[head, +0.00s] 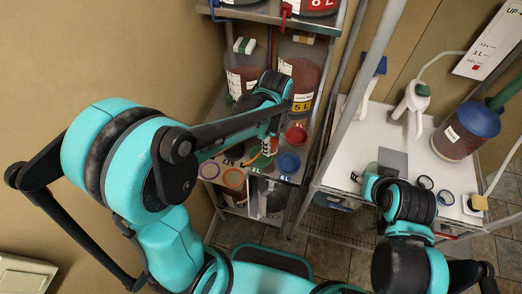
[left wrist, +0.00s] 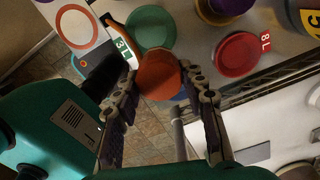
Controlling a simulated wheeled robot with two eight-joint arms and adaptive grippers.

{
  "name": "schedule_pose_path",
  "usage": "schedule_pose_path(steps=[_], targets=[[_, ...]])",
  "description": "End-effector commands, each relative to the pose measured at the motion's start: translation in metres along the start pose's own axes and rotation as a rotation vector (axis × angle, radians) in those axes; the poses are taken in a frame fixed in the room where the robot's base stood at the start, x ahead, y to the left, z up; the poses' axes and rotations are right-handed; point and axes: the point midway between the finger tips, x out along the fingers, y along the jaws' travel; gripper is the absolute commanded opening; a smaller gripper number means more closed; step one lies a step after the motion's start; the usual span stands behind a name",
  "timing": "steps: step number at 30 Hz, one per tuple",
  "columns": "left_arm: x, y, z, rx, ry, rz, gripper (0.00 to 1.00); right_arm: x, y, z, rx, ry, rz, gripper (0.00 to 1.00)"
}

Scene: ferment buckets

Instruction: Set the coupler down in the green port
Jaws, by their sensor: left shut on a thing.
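My left gripper (head: 268,146) is over the shelf of coloured ports. In the left wrist view its two fingers (left wrist: 160,95) are closed on a round orange-red piece, which I take to be the coupler (left wrist: 158,75). The green port (left wrist: 150,27) is a round green disc just beyond the coupler in that view, beside a "3 L" label. In the head view the green port (head: 260,161) is partly hidden by the gripper. Whether the coupler touches anything below is unclear. My right gripper (head: 372,186) is over the white table; its fingers are unclear.
Buckets (head: 303,85) stand behind. The white table (head: 345,150) holds a spray bottle (head: 412,105) and a blue-lidded bucket (head: 465,130).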

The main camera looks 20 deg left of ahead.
Motion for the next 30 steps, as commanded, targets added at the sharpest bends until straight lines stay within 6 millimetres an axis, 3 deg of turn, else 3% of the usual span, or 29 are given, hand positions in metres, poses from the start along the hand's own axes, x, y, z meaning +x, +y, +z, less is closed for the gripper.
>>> schedule_pose_path(steps=[3, 7, 11, 18, 29, 30], targets=[[0.013, 0.004, 0.021, -0.004, 0.000, 0.000, 0.07, 0.004, 0.000, 0.003, 0.000, 0.000, 0.000, 0.40], [0.019, 0.007, 0.030, -0.001, 0.000, 0.000, 0.07, 0.005, 0.000, 0.004, 0.000, 0.000, 0.000, 0.40], [0.028, 0.007, 0.032, 0.000, 0.000, 0.000, 0.07, 0.008, 0.000, 0.005, 0.000, 0.000, 0.000, 0.40], [0.060, 0.007, 0.031, 0.000, 0.000, 0.000, 0.07, 0.017, 0.000, 0.012, 0.000, 0.000, 0.000, 0.40], [0.063, 0.007, 0.031, 0.000, 0.000, 0.000, 0.07, 0.019, 0.000, 0.013, 0.000, 0.000, 0.000, 0.40], [0.063, 0.007, 0.031, 0.000, 0.000, 0.000, 0.49, 0.018, 0.000, 0.013, 0.000, 0.000, 0.000, 0.40]])
